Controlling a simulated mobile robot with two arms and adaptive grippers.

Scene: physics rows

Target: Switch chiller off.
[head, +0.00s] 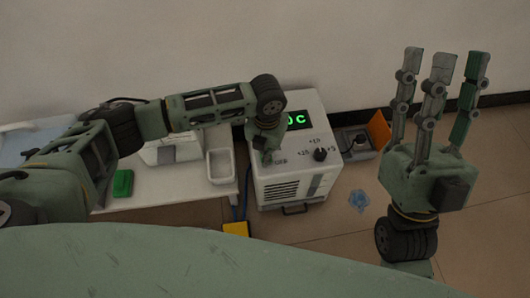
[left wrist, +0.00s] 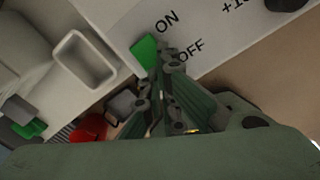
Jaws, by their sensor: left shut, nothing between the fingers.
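The chiller (head: 325,128) is a white box with a lit green display (head: 298,120) partly hidden by my left arm, and a black knob (head: 320,155). In the left wrist view its top panel (left wrist: 205,30) carries ON and OFF lettering and a green switch (left wrist: 145,50) beside ON. My left gripper (head: 267,157) is over the panel's front left part. In the left wrist view its closed, empty fingertips (left wrist: 166,52) are right beside the green switch, near OFF; contact cannot be told. My right gripper (head: 443,62) is raised at the right, its fingers spread and empty.
A white table left of the chiller holds a white bin (head: 220,165) and a green block (head: 122,183). An orange panel (head: 379,130) stands right of the chiller. A blue piece (head: 359,200) and a yellow item (head: 236,229) are lower down. A red object (left wrist: 90,133) shows in the left wrist view.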

